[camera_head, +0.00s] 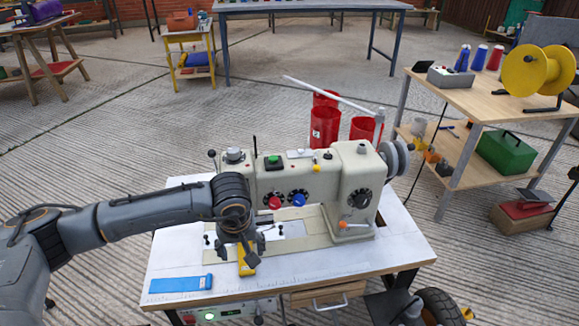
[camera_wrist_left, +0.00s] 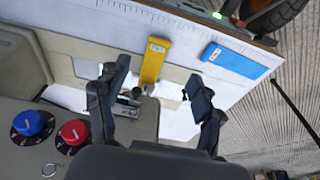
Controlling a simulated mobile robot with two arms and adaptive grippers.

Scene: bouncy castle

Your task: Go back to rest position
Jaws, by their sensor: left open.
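My left gripper (camera_head: 246,246) is over the front of the white sewing table, at the left part of the cream sewing machine (camera_head: 305,182). In the left wrist view the left gripper (camera_wrist_left: 160,82) has its two dark fingers spread wide, with nothing held between them. A yellow block-like piece (camera_head: 246,268) lies on the table just beyond the fingertips; it also shows in the left wrist view (camera_wrist_left: 155,60). A blue flat piece (camera_head: 181,284) lies near the table's front left corner, apart from the gripper. My right gripper is not seen.
The sewing machine has knobs and a handwheel (camera_head: 396,157) close by. Red cylinders (camera_head: 325,124) stand behind it. A wooden shelf table (camera_head: 490,95) with a yellow spool (camera_head: 538,70) stands at right. Open concrete floor (camera_head: 110,135) lies left of the sewing table (camera_head: 165,254).

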